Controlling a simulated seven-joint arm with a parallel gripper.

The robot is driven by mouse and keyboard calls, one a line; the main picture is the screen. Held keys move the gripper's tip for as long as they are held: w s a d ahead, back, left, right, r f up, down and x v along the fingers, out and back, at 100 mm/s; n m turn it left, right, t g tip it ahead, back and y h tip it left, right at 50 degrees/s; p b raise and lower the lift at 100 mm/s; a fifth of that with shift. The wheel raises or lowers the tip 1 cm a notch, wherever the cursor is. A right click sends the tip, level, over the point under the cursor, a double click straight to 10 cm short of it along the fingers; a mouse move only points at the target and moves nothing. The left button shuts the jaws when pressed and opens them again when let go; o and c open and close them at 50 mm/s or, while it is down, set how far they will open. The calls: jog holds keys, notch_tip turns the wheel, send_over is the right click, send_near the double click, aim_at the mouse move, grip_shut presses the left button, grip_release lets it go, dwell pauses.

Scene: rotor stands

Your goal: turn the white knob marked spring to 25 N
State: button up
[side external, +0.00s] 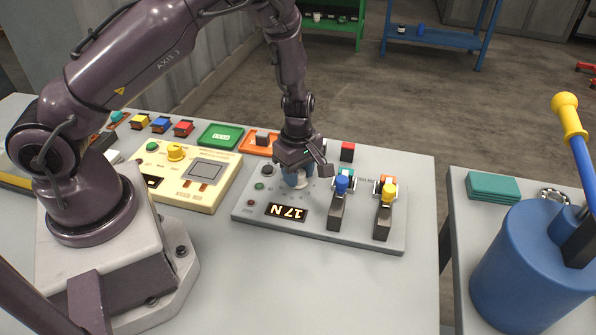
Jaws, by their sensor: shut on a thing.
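A grey control panel (372,236) lies on the table. My gripper (300,178) points down over the panel behind the display. It is shut on the white knob (305,180), of which only a small part shows below the fingers. The knob's marking and pointer are hidden by the gripper.
Levers with a blue knob (342,184) and a yellow knob (388,190) stand close to the right of my gripper. A cream panel (190,185) lies to the left. A blue drum (515,265) stands at far right. The table front is clear.

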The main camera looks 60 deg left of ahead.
jog(key=m, duration=0.9)
jog(key=shift+m, duration=0.4)
dwell(0.4)
jog(key=o, duration=0.9)
jog(key=shift+r, duration=0.1)
notch_tip(320, 180, up, 13)
jog(key=shift+f, duration=0.1)
